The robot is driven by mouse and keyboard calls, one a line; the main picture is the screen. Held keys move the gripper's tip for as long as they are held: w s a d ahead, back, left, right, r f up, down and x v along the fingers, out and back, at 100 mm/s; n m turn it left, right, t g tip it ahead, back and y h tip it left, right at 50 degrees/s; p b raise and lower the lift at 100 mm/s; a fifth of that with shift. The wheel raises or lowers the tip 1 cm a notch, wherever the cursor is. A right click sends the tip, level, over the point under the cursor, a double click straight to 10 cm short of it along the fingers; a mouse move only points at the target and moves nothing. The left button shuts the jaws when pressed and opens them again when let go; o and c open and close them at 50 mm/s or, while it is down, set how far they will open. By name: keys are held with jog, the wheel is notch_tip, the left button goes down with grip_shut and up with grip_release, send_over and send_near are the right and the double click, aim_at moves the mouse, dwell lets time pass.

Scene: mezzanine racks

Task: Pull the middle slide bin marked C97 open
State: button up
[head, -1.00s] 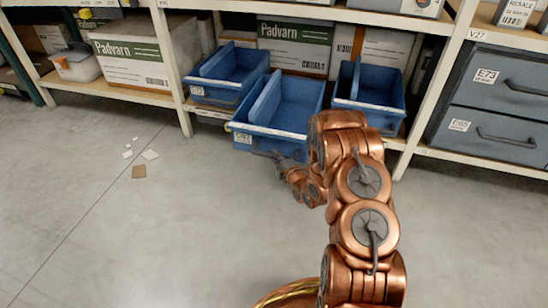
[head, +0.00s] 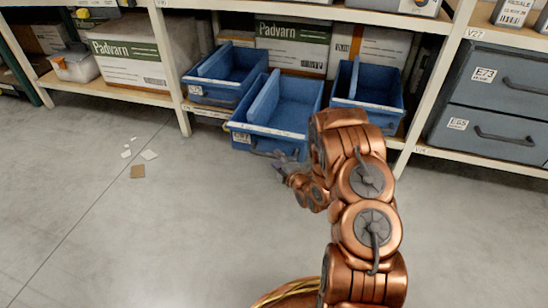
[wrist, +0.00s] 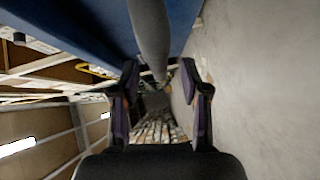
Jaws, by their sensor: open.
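The middle blue slide bin (head: 285,122) stands out from the low shelf, further forward than the blue bins on either side. Its front label (head: 242,138) is too small to read surely. My gripper (head: 277,160) is low at the bin's front, beside its handle. In the wrist view my gripper (wrist: 158,72) is open, and a grey bar (wrist: 150,35), seemingly the handle, runs toward the gap between the fingers. The blue bin front (wrist: 75,20) is at upper left there. I cannot tell whether the fingers touch the bar.
A left blue bin (head: 212,98) and a right blue bin (head: 368,108) flank it. Grey drawers (head: 490,105) stand at right and a Padvarn carton (head: 130,55) at left. Small scraps (head: 138,172) lie on the otherwise clear floor at left.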

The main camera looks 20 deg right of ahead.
jog(key=s+r, duration=0.1)
jog(key=s, duration=0.8)
jog(key=shift+d+r, duration=0.25)
jog(key=shift+d, duration=0.15)
jog(key=s+d+r+m+g+h+p, duration=0.15)
jog(key=r+m+g+p, duration=0.25)
jog(key=r+p, duration=0.85)
jog(key=s+d+r+m+g+h+p, duration=0.1)
jog(key=s+r+m+g+h+p, duration=0.5)
jog(key=r, duration=1.2)
jog(key=s+a+r+m+g+y+p, duration=0.2)
jog(key=s+a+r+p, duration=0.4)
jog(key=s+r, duration=0.4)
jog(key=s+a+r+m+g+y+p, duration=0.2)
jog(key=s+a+r+p, duration=0.5)
jog(key=r, duration=0.6)
jog(key=s+a+r+m+g+y+p, duration=0.2)
jog(key=s+a+r+p, duration=0.4)
jog(key=s+r+p, duration=0.3)
jog(key=s+r+m+g, duration=0.1)
jog(key=s+r+g, duration=0.1)
jog(key=s, duration=0.2)
jog(key=shift+s+a+r+p, duration=0.15)
jog(key=shift+s+r+p, duration=0.15)
jog(key=shift+s, duration=0.1)
